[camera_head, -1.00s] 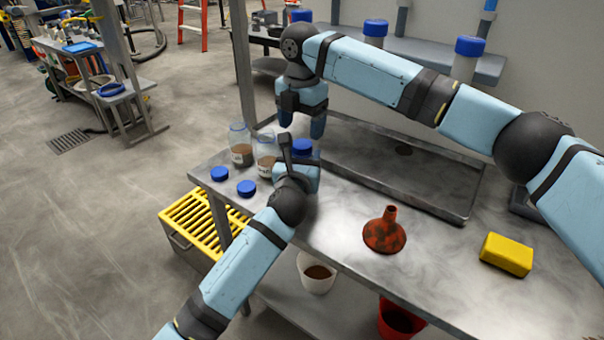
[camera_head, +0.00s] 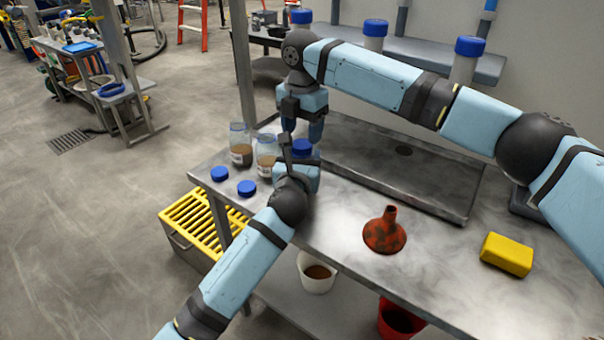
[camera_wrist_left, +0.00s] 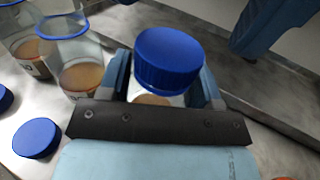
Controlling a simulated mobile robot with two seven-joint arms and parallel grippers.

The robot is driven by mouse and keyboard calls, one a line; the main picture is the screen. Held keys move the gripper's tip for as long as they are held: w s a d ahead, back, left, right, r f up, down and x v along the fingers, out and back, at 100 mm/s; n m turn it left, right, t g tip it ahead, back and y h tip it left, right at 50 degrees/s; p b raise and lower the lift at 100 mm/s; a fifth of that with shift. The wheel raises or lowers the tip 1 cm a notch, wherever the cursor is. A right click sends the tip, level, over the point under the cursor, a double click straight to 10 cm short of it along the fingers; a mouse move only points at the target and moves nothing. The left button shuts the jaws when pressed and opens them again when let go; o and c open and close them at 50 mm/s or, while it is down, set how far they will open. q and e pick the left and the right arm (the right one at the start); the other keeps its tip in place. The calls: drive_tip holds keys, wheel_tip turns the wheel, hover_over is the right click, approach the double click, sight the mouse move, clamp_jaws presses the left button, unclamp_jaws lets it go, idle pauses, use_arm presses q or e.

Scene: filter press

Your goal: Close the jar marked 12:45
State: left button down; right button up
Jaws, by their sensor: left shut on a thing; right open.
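A jar with a blue cap on top stands between the fingers of my left gripper (camera_wrist_left: 165,88); its cap (camera_wrist_left: 168,58) shows clearly in the left wrist view and its cap also shows in the head view (camera_head: 302,146). My left gripper is shut on the jar body, below the cap. I cannot tell how tightly the cap sits. My right gripper (camera_head: 302,128) is open and empty, just above and behind the capped jar. Two open jars with brown contents, a nearer one (camera_head: 266,158) and a farther one (camera_head: 240,148), stand to the left. No label is readable.
Two loose blue caps (camera_head: 219,174) (camera_head: 246,188) lie on the metal bench (camera_head: 345,215) near its left edge. A red funnel (camera_head: 385,235) and a yellow sponge (camera_head: 507,254) are to the right. A shallow sink tray (camera_head: 400,185) lies behind.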

sight(302, 143)
drive_tip(key=shift+f, duration=1.6)
drive_tip(key=c, duration=0.7)
drive_tip(key=o, duration=1)
drive_tip(key=shift+r, duration=2.3)
drive_tip(key=shift+o, duration=0.3)
